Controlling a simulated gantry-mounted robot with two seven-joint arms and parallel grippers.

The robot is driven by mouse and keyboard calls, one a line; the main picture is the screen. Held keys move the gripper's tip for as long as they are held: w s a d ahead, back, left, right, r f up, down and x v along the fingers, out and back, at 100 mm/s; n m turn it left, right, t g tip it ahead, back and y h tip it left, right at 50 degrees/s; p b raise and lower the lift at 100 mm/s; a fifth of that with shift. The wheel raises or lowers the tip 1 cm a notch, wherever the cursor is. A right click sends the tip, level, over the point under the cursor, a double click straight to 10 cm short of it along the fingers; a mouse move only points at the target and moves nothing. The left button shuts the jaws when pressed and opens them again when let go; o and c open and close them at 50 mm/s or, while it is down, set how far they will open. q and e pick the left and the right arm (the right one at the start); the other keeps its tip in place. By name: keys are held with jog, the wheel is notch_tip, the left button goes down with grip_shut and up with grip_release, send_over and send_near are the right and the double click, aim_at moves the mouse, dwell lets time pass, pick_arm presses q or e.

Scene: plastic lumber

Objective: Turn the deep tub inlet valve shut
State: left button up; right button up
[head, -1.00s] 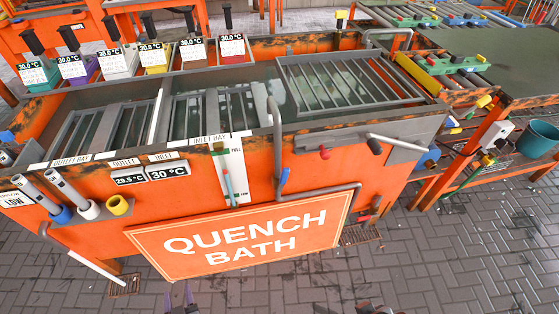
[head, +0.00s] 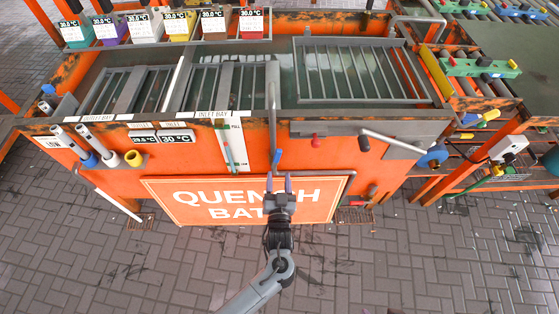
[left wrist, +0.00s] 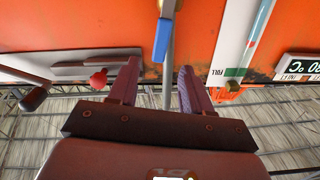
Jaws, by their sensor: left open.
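A valve lever with a blue handle (head: 276,158) hangs on the front of the orange quench bath (head: 330,158), beside the vertical grey pipe (head: 272,110). In the left wrist view the blue handle (left wrist: 163,40) appears between and beyond my fingertips. My left gripper (head: 279,182) is open, its fingers pointing up at the bath just below the handle. It also shows in the left wrist view (left wrist: 158,80), with nothing between the fingers. No label names the deep tub inlet valve legibly. My right gripper is not in view.
A red knob (head: 315,139) and a black-ended lever (head: 363,144) sit right of the pipe. A level gauge (head: 230,153) is to its left. The QUENCH BATH sign (head: 180,203) is behind my left gripper. Paved floor (head: 450,260) in front is clear.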

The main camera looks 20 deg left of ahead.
aim_at(278, 157)
pick_arm(q)
jog(key=b+x, duration=0.1)
jog(key=x, duration=0.6)
jog(key=shift+w+a+b, duration=0.1)
jog(key=shift+w+b, duration=0.2)
jog(key=shift+b, duration=0.1)
grip_shut()
